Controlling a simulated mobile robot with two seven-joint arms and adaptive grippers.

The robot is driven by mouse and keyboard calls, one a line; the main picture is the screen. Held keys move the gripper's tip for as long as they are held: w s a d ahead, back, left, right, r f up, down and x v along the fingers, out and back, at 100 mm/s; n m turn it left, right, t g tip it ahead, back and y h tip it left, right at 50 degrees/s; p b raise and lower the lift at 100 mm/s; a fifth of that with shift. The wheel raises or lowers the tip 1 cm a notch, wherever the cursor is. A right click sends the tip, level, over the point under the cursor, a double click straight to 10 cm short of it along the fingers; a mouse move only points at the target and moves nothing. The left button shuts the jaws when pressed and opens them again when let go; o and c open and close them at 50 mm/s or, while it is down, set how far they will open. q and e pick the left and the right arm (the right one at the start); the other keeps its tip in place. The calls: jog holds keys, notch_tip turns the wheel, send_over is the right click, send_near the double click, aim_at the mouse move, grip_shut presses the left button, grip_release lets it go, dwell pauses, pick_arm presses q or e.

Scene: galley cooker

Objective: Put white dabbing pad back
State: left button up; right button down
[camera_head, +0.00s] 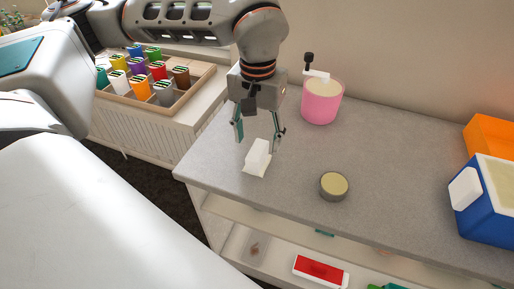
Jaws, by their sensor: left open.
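A white dabbing pad (257,157) sits on the grey counter near its left end. It looks like a small white block with a flat lower edge. My left gripper (258,142) points down right above it, with its two fingers spread on either side of the pad's upper part. The fingers are open, and I cannot tell whether either touches the pad. My right gripper is not in view.
A pink pot (321,104) with a white and black piece on its rim stands behind. A small round tin (334,185) sits to the right. A blue box (487,205) and an orange box (492,137) stand far right. Shelves below hold a red-and-white box (320,270).

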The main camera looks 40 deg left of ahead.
aim_at(257, 153)
pick_arm(q)
notch_tip(257, 153, up, 6)
jog(key=shift+f, duration=0.1)
jog(key=shift+s, duration=0.1)
dwell(0.6)
